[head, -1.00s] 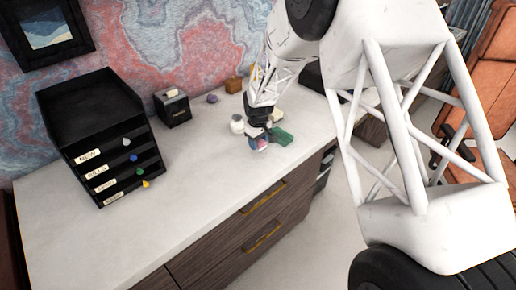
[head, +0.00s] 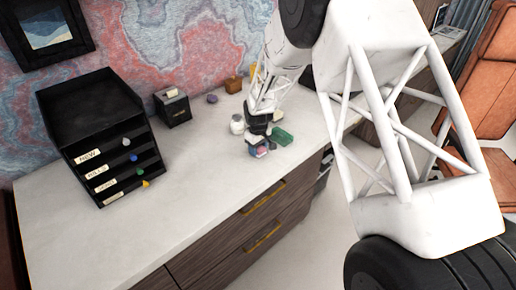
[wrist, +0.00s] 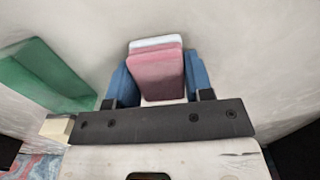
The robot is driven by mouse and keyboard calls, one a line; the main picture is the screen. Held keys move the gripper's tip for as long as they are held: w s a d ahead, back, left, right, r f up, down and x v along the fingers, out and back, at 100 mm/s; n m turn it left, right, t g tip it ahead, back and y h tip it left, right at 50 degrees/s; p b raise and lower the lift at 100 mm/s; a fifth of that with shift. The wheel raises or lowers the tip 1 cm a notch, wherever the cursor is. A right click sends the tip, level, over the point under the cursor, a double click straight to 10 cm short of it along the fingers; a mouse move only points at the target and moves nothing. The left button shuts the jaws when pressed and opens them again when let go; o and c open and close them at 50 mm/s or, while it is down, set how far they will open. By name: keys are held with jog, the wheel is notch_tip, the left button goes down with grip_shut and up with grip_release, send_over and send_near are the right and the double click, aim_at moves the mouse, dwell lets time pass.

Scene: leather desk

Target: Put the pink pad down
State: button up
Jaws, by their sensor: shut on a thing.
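The pink pad (wrist: 157,76) is between the two blue fingertips of my gripper (wrist: 158,84) in the wrist view, and the gripper is shut on it. A white layer shows along the pad's far edge. In the head view the pad (head: 263,150) is small, at the lower end of my gripper (head: 257,147), over the desk near its front edge. I cannot tell whether the pad touches the desk top.
A green block (head: 283,136) lies just right of my gripper; it also shows in the wrist view (wrist: 45,78). A small white jar (head: 237,124) stands to the left. A black drawer unit (head: 100,135) and a black box (head: 173,107) stand further left. The desk (head: 195,165) between is clear.

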jog(key=shift+f, duration=0.15)
jog(key=o, duration=0.9)
jog(key=shift+r, duration=0.2)
notch_tip(320, 180, up, 12)
dwell(0.9)
